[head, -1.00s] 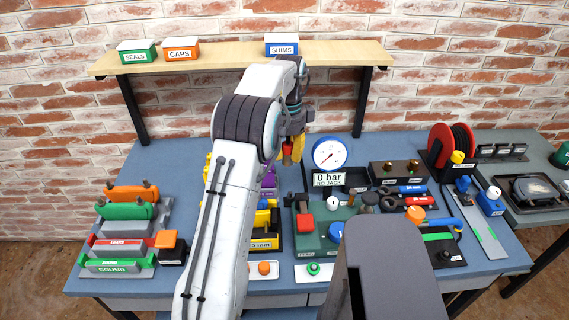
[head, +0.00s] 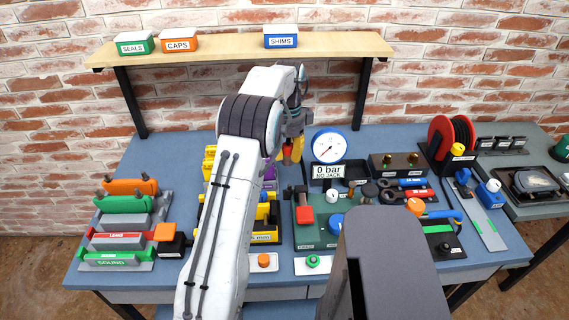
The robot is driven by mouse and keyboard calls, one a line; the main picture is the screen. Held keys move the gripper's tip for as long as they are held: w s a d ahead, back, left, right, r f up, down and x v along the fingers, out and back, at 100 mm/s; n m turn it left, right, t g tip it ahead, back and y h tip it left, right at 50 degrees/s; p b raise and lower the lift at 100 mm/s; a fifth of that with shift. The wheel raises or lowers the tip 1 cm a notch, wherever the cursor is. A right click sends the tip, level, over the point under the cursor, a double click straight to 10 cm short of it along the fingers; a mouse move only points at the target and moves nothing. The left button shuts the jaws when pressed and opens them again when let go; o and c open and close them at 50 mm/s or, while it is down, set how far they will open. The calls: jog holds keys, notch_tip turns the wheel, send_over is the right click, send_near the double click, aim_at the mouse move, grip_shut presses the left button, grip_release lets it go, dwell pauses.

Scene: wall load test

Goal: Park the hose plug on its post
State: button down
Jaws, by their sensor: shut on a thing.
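My gripper (head: 291,148) points down over the back middle of the bench, left of the round gauge. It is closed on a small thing. Red and yellow show at the fingertips; I take the held thing as the hose plug, but its shape is mostly hidden. The plug's post cannot be told apart surely. A green block (head: 320,228) with a red cube, a white knob and dark knobs stands in front and to the right of my gripper. A blue curved hose (head: 441,214) lies at right by an orange cap (head: 415,206).
A gauge (head: 329,146) above a "0 bar NO JACK" sign stands close right of my gripper. A wooden shelf (head: 220,44) with labelled boxes is behind. A red reel (head: 450,138) stands at right. Yellow parts (head: 265,222) and a coloured rack (head: 125,225) crowd the left.

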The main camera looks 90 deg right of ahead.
jog(key=b, duration=0.1)
send_near(290, 185)
jog(key=shift+w+d+f, duration=0.1)
jog(key=shift+f, duration=2.65)
jog(key=shift+f+b, duration=0.95)
jog(key=shift+f, duration=0.4)
dwell(0.6)
jog(key=c, duration=0.5)
grip_release()
jog(key=shift+c, duration=0.2)
jog(key=shift+r, duration=0.1)
dwell(0.3)
jog(key=shift+r+p, duration=2.9)
jog(key=shift+r, duration=1.05)
